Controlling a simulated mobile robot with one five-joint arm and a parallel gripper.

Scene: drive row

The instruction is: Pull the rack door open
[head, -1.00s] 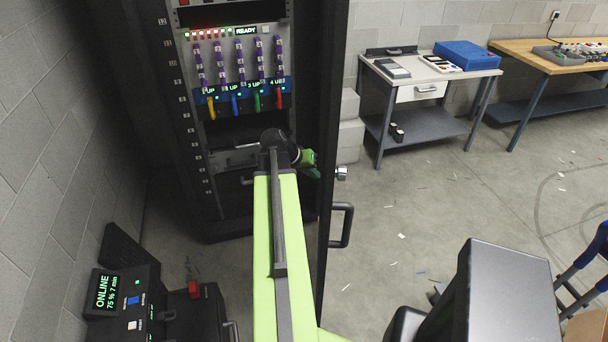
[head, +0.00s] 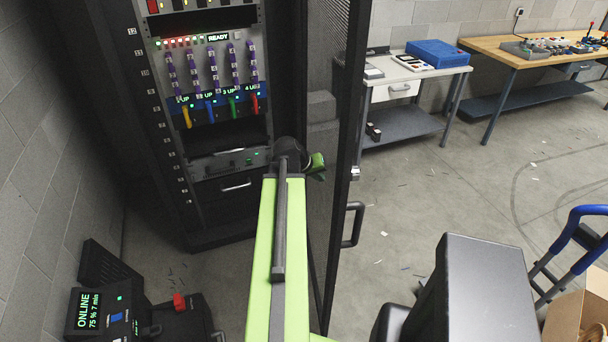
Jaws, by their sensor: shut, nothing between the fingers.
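The rack (head: 165,130) stands at the left with its front uncovered. Its dark mesh door (head: 346,110) stands open on the rack's right, seen at a steep angle from its inner side. A black D-shaped handle (head: 357,226) sticks out from the door's outer side, with a small metal latch part above it. My gripper (head: 317,166), green-tipped at the end of my green arm, is shut and empty. It is on the inner side of the door, close to the mesh; I cannot tell whether it touches. Its fingers are partly hidden by the wrist.
Cables in several colours hang in the rack above a drawer handle (head: 236,186). A black console (head: 135,315) reading ONLINE stands at lower left. A grey bench (head: 408,120) and a wooden bench (head: 530,52) stand behind. A cardboard box (head: 570,318) is at lower right. The floor right of the door is mostly clear.

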